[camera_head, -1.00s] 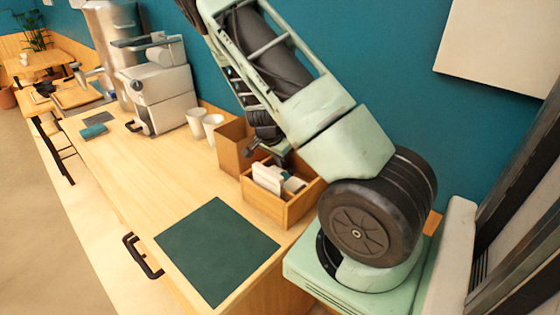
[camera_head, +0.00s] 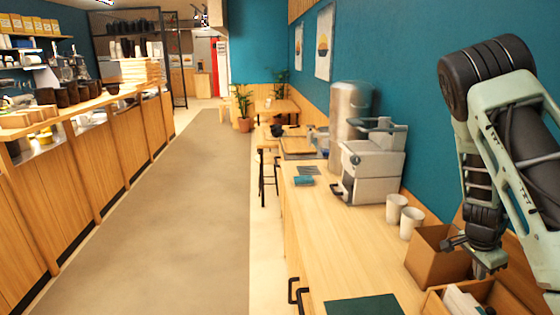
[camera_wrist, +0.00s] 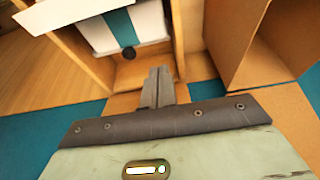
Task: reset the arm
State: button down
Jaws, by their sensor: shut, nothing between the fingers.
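My arm comes down at the right of the head view, pale green with dark joints. My gripper (camera_head: 488,268) hangs low over the wooden counter, just above or beside an open wooden box (camera_head: 512,294). In the wrist view my gripper (camera_wrist: 158,74) has its two grey fingers together, with nothing held. The wooden box (camera_wrist: 182,45) is close ahead of the fingertips there. It holds a white packet with a teal stripe (camera_wrist: 122,28). I cannot tell whether the fingers touch the box.
A brown box (camera_head: 436,262) stands against the wall beside my gripper, with two white cups (camera_head: 403,216) and a coffee machine (camera_head: 374,165) farther along. A dark green mat (camera_head: 363,306) lies at the front. The aisle (camera_head: 190,180) at left is clear.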

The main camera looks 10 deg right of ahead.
jog(key=w+a+r+n+y+b, duration=0.15)
jog(key=a+n, duration=0.25)
jog(key=a, duration=0.7)
jog(key=a+r+n+t+y+b, duration=0.1)
jog(key=a+n+y, duration=0.15)
jog(key=a, duration=0.75)
jog(key=w+a+r+n+y+b, duration=0.15)
jog(key=a+n, duration=0.35)
jog(key=a, duration=0.6)
jog(key=s+a+r+n+b, duration=0.2)
jog(key=s+a+r+n, duration=0.1)
jog(key=s+a+n, duration=0.4)
jog(key=s+a+r+n+h+b, duration=0.1)
jog(key=s+a+r+n+b, duration=0.1)
jog(key=s+a+n, duration=0.6)
jog(key=s+a+r, duration=0.1)
jog(key=s, duration=0.5)
jog(key=shift+g, duration=0.3)
jog(key=shift+w, duration=0.1)
